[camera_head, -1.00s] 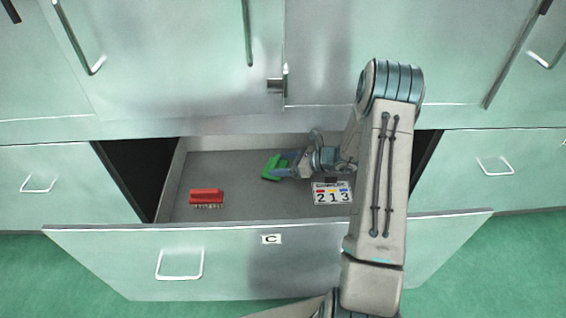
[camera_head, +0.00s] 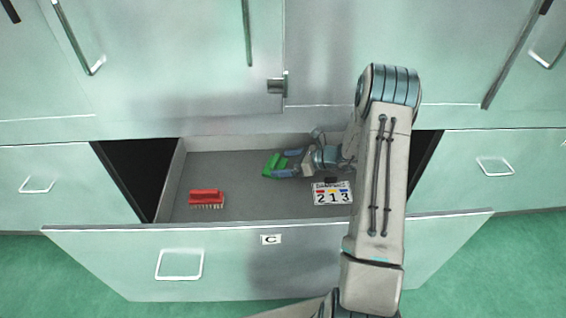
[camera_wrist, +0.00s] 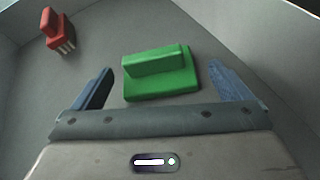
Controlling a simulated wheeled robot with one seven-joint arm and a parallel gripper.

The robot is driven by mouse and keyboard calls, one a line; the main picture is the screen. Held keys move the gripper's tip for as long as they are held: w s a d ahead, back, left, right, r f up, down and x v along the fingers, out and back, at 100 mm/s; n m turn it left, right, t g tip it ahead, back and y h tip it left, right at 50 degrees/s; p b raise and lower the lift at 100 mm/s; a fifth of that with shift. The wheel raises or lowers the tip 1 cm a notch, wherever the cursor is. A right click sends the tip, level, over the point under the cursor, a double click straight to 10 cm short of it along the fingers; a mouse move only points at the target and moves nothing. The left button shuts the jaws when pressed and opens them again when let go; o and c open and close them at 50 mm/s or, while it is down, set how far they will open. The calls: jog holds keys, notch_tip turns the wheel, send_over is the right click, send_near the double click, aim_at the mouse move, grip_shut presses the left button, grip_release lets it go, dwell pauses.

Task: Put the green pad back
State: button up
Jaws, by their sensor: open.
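The green pad (camera_head: 272,164), a block with a raised grip, lies on the floor of the open drawer labelled C (camera_head: 230,165). In the wrist view the green pad (camera_wrist: 160,76) sits between and just ahead of my fingers, with a gap on each side. My gripper (camera_head: 287,162) is inside the drawer to the right of the pad. Its two blue fingers are spread open and hold nothing; they also show in the wrist view (camera_wrist: 160,84).
A red brush (camera_head: 207,198) lies in the drawer's front left; it shows at upper left in the wrist view (camera_wrist: 57,30). A numbered sign (camera_head: 332,194) lies at the drawer's right, below my gripper. The drawer's middle front is clear.

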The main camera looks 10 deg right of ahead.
jog(key=v, duration=1)
jog(key=shift+s+d+r+p, duration=0.1)
jog(key=shift+d+r+p, duration=0.1)
jog(key=shift+p, duration=0.2)
jog(key=shift+s+a+r, duration=0.1)
jog(key=shift+s+r, duration=0.05)
jog(key=shift+r, duration=0.05)
jog(key=s+a+r+n+g+h, duration=0.1)
jog(key=s+a+r+n+g, duration=0.35)
jog(key=a+r+n, duration=0.25)
jog(key=s+a+r+n+h, duration=0.2)
jog(key=s+r+n+h, duration=0.3)
jog(key=s+n, duration=0.4)
jog(key=s+a+r+n+h, duration=0.1)
jog(key=s+r+n+h, duration=0.4)
jog(key=s+n, duration=0.5)
jog(key=shift+s+a+r, duration=0.4)
jog(key=shift+s, duration=0.5)
jog(key=shift+g, duration=0.25)
